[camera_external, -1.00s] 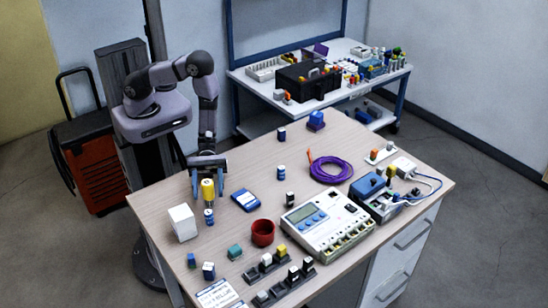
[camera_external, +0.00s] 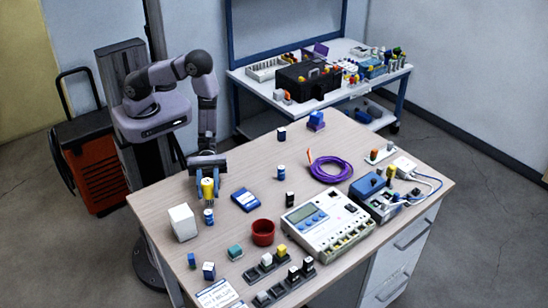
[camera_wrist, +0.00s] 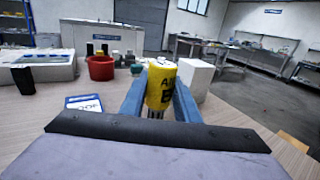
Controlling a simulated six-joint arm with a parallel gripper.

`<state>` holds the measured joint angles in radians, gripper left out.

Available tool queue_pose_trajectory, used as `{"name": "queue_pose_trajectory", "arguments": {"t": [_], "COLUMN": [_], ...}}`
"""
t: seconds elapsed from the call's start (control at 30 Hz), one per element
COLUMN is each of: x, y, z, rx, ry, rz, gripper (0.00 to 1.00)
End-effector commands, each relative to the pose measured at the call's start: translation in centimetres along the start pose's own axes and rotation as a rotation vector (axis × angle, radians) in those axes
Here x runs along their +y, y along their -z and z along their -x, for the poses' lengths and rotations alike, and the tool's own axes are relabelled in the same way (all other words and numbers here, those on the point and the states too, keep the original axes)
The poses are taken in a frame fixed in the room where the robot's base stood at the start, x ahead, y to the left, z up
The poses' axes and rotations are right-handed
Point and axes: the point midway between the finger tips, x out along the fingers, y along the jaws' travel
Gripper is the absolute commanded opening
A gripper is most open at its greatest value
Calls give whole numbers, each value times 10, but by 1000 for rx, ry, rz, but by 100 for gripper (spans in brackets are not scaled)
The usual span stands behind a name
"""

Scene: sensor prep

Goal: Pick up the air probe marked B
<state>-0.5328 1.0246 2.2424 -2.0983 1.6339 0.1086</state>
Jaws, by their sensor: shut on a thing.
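The yellow air probe (camera_wrist: 160,88) stands upright between the two blue fingers of my gripper (camera_wrist: 158,100) in the wrist view.
A white cube (camera_external: 183,222) stands close on the near left. A small blue-and-white cylinder (camera_external: 209,216) is just in front. A blue card-like box (camera_external: 245,199) and a red cup (camera_external: 263,232) lie to the right, with a meter (camera_external: 327,225) beyond. The table's far left is clear.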

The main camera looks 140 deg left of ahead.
Motion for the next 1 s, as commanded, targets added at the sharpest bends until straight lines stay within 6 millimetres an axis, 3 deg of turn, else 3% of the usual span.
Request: {"name": "queue_pose_trajectory", "arguments": {"t": [0.27,0.7,1.0], "x": [0,0,0], "y": [-23,-81,-96], "z": [0,0,0], "rx": [-3,-3,-1], "ry": [0,0,0], "rz": [-3,-3,0], "gripper": [5,5,5]}}
